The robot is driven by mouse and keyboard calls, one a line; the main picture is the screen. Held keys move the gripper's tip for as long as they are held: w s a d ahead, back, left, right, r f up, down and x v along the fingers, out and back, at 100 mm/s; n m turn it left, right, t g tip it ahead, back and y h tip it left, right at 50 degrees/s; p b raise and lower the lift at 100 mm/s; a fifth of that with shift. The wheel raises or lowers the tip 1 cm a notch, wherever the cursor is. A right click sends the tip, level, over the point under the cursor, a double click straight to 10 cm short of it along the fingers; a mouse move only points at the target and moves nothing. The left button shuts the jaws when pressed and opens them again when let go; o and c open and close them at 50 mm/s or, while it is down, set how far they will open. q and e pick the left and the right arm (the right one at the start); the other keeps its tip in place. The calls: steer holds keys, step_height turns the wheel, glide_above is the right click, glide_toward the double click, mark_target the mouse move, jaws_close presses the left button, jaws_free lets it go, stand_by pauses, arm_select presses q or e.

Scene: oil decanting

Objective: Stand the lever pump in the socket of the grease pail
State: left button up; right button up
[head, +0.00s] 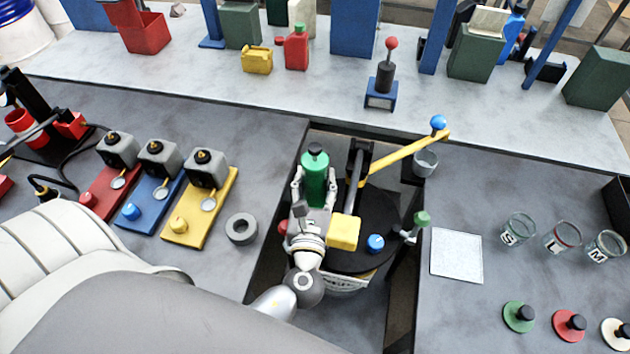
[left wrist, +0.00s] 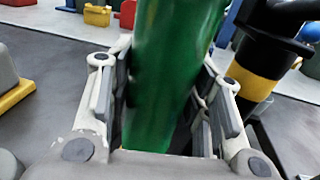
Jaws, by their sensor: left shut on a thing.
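The lever pump (head: 356,165) has a black body and a long yellow lever (head: 403,158) tipped with a blue ball. It looks upright over the black lid of the grease pail (head: 349,285), in a gap between the worktops. I cannot tell how its foot meets the socket. My left gripper (head: 314,190) is shut on a green cylinder (head: 314,172) with a black cap, left of the pump. In the left wrist view the green cylinder (left wrist: 165,75) stands between the fingers, apart from a black body with a yellow band. My right gripper is out of view.
A yellow block (head: 343,232) and a blue knob (head: 376,243) are at the lid. A green-topped tap (head: 421,219) is to the right. A grey ring (head: 241,229) and three coloured gauge stands are left. Glass jars (head: 518,230) stand right. A white pad (head: 456,256) lies beside the gap.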

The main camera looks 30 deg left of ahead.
arm_select(q)
steer(key=shift+f, duration=0.3)
steer(key=o, duration=1.4)
steer(key=shift+o, duration=0.3)
steer(key=shift+s+f, duration=0.1)
steer(key=shift+f, duration=0.05)
steer(key=v, duration=1.2)
steer(key=shift+d, duration=0.1)
